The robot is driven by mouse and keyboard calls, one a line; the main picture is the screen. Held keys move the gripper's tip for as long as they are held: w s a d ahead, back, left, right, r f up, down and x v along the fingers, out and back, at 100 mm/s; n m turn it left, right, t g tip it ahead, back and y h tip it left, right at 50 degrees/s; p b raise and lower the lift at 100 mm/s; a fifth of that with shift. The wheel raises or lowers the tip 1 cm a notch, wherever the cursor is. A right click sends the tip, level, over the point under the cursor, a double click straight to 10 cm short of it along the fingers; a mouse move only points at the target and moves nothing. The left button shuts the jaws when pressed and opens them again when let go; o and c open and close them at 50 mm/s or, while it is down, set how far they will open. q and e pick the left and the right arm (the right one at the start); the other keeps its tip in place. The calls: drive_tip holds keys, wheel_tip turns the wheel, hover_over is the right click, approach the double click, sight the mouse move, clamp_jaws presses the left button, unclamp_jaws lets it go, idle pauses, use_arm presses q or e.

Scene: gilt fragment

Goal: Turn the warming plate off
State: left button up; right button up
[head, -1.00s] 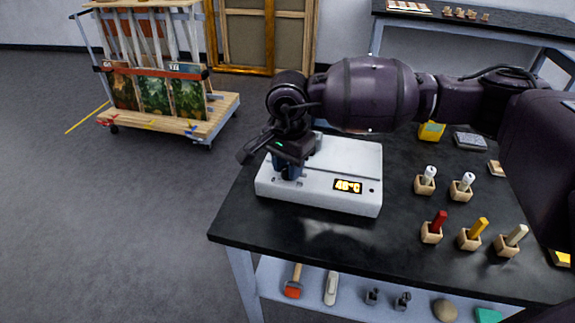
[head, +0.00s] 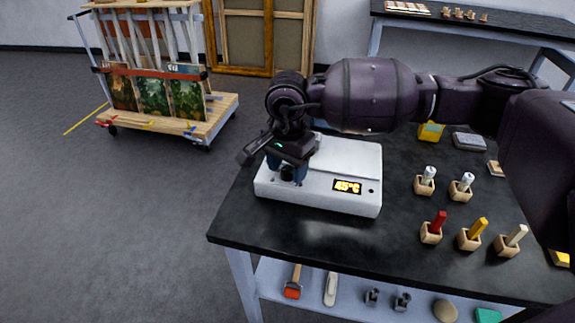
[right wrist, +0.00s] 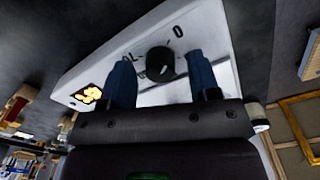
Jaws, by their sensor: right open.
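My right gripper (head: 287,172) is over the left front of the plate, pointing down. Its two blue fingers are apart, one on each side of the knob, with a gap to it in the right wrist view (right wrist: 159,63). My left gripper is not in view.
Wooden blocks holding red (head: 436,225), yellow (head: 475,232) and pale sticks stand right of the plate. A yellow object (head: 430,131) and a grey box (head: 468,141) lie behind. Tools lie on the lower shelf (head: 335,300).

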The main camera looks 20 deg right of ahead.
sight(288, 169)
wheel_tip(288, 169, up, 11)
drive_tip(key=p, duration=0.1)
idle(0.4)
drive_tip(key=shift+f, duration=0.1)
idle(0.3)
